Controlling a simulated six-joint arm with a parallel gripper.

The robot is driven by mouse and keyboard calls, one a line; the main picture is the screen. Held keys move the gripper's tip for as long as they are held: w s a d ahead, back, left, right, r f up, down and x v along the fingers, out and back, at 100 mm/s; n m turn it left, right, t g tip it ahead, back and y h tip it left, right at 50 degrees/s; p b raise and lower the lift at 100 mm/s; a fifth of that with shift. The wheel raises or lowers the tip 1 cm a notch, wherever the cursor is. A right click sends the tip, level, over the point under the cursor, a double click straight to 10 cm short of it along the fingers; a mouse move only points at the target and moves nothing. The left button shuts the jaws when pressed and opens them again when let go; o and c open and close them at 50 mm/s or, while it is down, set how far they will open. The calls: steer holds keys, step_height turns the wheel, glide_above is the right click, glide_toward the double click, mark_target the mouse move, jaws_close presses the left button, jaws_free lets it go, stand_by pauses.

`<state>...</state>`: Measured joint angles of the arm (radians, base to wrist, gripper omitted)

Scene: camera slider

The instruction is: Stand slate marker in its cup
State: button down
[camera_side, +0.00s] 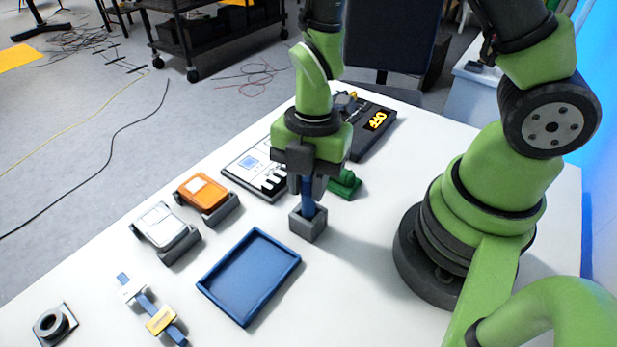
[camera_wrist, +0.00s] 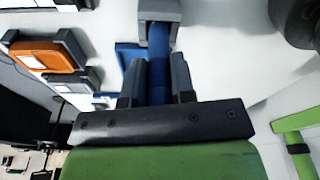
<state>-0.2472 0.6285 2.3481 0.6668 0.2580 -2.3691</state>
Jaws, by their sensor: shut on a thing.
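The slate marker (camera_side: 308,200) is a blue upright stick. My gripper (camera_side: 307,186) is shut on its upper part and points straight down. The marker's lower end meets the mouth of the grey square cup (camera_side: 308,226) and appears to be inside it; its tip is hidden. In the wrist view the marker (camera_wrist: 159,65) runs between the two grey fingers of my gripper (camera_wrist: 157,80) toward the cup (camera_wrist: 159,10), which shows at the top edge.
A blue tray (camera_side: 248,277) lies left of the cup. An orange device (camera_side: 205,194) and a white device (camera_side: 163,228) stand farther left. A white clapper-like board (camera_side: 254,166) and a green object (camera_side: 345,184) lie behind the cup. Bare table lies in front.

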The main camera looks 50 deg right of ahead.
steer(key=shift+f, duration=0.6)
stand_by(0.5)
steer(key=c, duration=0.9)
jaws_free()
steer(key=shift+r, duration=0.1)
steer(key=s+d+r+m+t, duration=0.1)
steer(key=s+r+m+t, duration=0.1)
steer(key=r+m, duration=0.6)
steer(key=s+d+r+m+t, duration=0.2)
steer(key=r+m+t, duration=0.1)
steer(key=r+m, duration=0.4)
steer(key=s+d+r+m+t, duration=0.2)
steer(key=s+r+m, duration=0.1)
steer(key=r+m, duration=0.5)
steer(key=shift+s+d+r+m+t, duration=0.1)
steer(key=shift+r+m+t, duration=0.1)
steer(key=shift+m, duration=0.35)
steer(key=shift+d+r+m+t, duration=0.1)
steer(key=shift+r+m, duration=0.05)
steer(key=shift+m, duration=0.4)
